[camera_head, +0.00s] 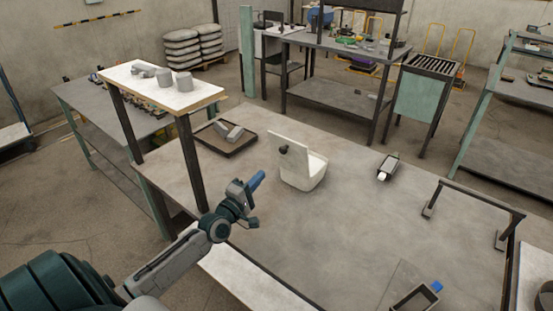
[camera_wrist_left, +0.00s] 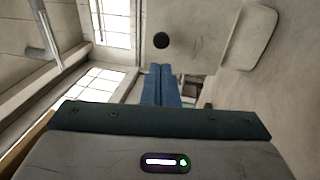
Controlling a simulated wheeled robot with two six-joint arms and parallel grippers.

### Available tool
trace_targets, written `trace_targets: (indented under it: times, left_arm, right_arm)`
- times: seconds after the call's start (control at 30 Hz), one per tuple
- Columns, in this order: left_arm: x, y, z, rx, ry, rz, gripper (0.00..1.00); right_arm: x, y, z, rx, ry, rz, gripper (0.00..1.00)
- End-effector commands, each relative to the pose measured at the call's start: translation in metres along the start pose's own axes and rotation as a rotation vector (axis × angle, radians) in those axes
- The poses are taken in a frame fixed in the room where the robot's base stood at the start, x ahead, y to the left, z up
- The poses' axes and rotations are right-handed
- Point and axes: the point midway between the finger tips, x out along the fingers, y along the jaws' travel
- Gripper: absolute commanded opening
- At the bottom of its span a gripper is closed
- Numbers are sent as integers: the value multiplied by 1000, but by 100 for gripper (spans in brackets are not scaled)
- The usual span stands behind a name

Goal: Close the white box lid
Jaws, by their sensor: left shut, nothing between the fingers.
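The white box (camera_head: 305,178) stands on the grey table. A gap seems to separate fingers and lid. My right gripper is out of view.
A brown tray (camera_head: 238,150) with grey pieces lies behind on the left. A raised white shelf (camera_head: 143,82) with grey cups stands at left. A small device (camera_head: 388,167), a dark bar stand (camera_head: 480,195) and a blue-ended dark holder (camera_head: 413,299) are at right. The table's middle is clear.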

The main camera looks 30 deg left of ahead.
Motion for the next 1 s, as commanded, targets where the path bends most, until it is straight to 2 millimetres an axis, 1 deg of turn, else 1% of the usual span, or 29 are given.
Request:
trace_targets:
  times: [0.03, 0.3, 0.5, 0.7, 1.0]
  left_arm:
    - [11, 0, 0, -2, 1, 3, 0]
    - [60, -2, 0, 0, 0, 2, 0]
    - [86, -3, 0, 1, 0, 1, 0]
    - [98, -1, 0, 1, 0, -1, 0]
    - [99, 0, 0, 2, -1, -2, 0]
  right_arm:
    - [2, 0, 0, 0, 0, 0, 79]
    - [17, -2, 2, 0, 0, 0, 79]
    - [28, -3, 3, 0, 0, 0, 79]
    - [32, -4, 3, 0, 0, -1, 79]
    - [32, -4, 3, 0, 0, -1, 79]
